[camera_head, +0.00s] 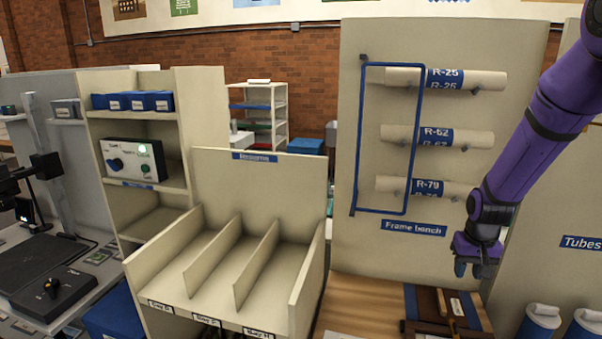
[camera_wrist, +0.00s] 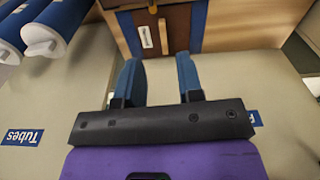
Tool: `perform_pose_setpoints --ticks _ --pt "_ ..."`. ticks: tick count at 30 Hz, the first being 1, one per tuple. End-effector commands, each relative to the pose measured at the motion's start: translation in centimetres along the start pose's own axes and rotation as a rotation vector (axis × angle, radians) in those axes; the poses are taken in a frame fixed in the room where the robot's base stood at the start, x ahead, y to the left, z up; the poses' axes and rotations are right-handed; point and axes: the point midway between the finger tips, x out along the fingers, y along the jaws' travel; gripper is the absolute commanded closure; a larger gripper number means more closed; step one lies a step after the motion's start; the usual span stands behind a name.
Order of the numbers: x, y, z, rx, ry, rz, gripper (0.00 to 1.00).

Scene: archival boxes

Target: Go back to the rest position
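My gripper (camera_head: 474,268) hangs at the right of the head view, at the end of my purple arm, above the right end of the frame bench. In the wrist view my gripper (camera_wrist: 160,75) shows two blue fingers held apart with nothing between them. Below it on the wooden bench top (camera_head: 352,318) lies a brown and blue item (camera_head: 427,302) with a white label; it also shows at the top of the wrist view (camera_wrist: 160,32).
A panel with rolled tubes R-25 (camera_head: 470,79), R-62 (camera_head: 465,138) and R-79 and a blue wire frame (camera_head: 358,140) stands behind the bench. A divided sorter (camera_head: 262,180) is at centre. Blue-wrapped tubes (camera_head: 540,322) stand at lower right.

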Motion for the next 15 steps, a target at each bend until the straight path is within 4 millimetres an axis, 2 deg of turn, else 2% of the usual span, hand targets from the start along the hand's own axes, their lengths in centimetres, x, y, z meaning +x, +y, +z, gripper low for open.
perform_pose_setpoints --ticks 1,6,15 --pt "-2.1 -0.5 0.3 -0.01 0.021 0.0 0.66" --pt "-7.6 -1.7 2.1 -0.037 0.07 0.0 0.66" --pt "-16.1 -3.6 6.7 -0.083 0.156 -0.008 0.66"
